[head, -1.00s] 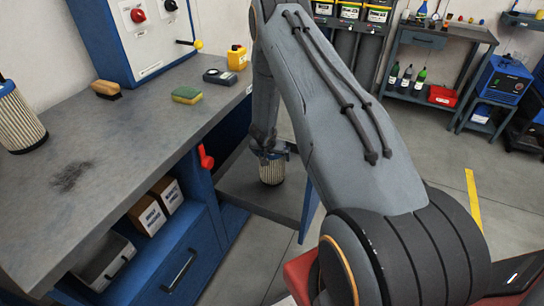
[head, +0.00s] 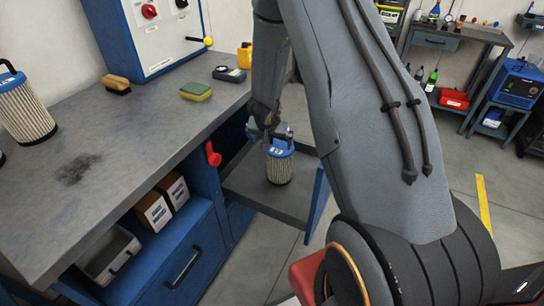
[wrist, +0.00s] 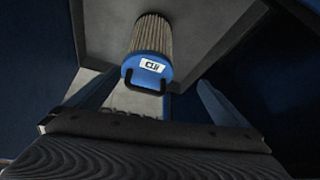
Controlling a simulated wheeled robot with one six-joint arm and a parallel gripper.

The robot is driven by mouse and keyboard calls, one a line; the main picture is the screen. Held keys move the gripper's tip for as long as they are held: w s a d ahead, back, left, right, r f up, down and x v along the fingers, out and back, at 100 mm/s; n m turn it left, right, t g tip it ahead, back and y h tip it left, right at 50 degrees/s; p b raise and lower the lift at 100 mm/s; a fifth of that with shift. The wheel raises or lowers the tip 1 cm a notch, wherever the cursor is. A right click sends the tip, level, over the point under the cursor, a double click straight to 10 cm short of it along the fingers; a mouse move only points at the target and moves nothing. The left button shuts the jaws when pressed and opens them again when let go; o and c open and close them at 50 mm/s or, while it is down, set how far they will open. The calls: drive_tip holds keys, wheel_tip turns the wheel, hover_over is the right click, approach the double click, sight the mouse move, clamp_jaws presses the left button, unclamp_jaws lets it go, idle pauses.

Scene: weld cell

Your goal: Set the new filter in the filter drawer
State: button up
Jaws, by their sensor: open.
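A filter with a pale pleated body, blue cap and black handle (head: 280,163) stands upright in the pulled-out filter drawer (head: 245,186). In the wrist view the same filter (wrist: 150,52) shows its blue cap and a white label that seems to read C1#. My gripper (head: 268,132) is just above and beside the cap. In the wrist view its two fingers (wrist: 153,104) are spread wide, with the handle between them and clear of both. Another filter of the same look (head: 25,105) stands on the workbench at the far left.
The grey workbench (head: 130,150) carries a brush (head: 116,85), a sponge (head: 196,91) and a dark meter (head: 229,74). A red lever (head: 213,154) sits at the bench edge beside the drawer. Boxes (head: 153,212) lie on the shelf below.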

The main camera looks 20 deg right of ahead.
drive_tip(key=s+a+r+n+y, duration=0.35)
drive_tip(key=s+a+r, duration=0.45)
drive_tip(key=a+r, duration=0.35)
drive_tip(key=s+a+r+n+g, duration=0.1)
drive_tip(key=s+r+n+g, duration=0.1)
drive_tip(key=s, duration=0.8)
drive_tip(key=s+a+r+n+g, duration=0.1)
drive_tip(key=s+r, duration=0.4)
drive_tip(key=s, duration=0.5)
drive_tip(key=shift+n+g, duration=0.4)
drive_tip(key=shift+n, duration=0.05)
drive_tip(key=shift+a+r, duration=0.1)
